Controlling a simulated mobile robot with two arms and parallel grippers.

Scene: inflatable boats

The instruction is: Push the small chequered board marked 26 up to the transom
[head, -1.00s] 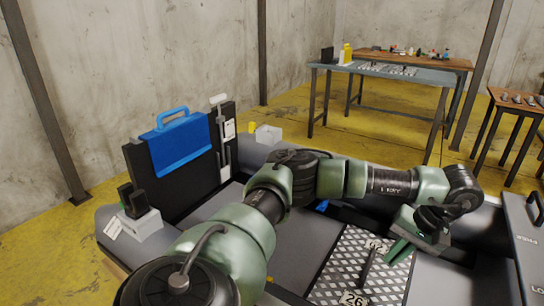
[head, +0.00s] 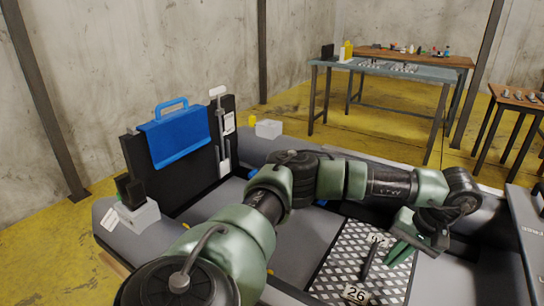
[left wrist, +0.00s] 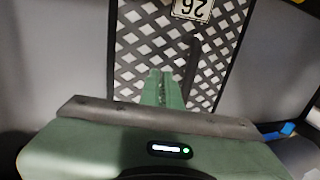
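The chequered board (head: 335,272) lies on the boat's floor in the head view, with a dark bar along its middle and a 26 label at its near end. Its lattice surface (left wrist: 222,50) fills the middle of the left wrist view, with the 26 label upside down at the top. My left gripper (head: 392,260) is over the board's right side, its green fingers (left wrist: 164,74) together and empty beside the bar. I cannot tell whether they touch the board. The black transom (head: 170,200) stands at the left, with a blue cover over it. My right gripper is out of view.
Grey boat tubes (head: 125,238) border the floor, with a pale block (head: 140,215) on the near left one. A grey box (head: 528,230) stands at the right. Grey floor lies bare between board and transom. Workbenches (head: 400,68) stand farther back.

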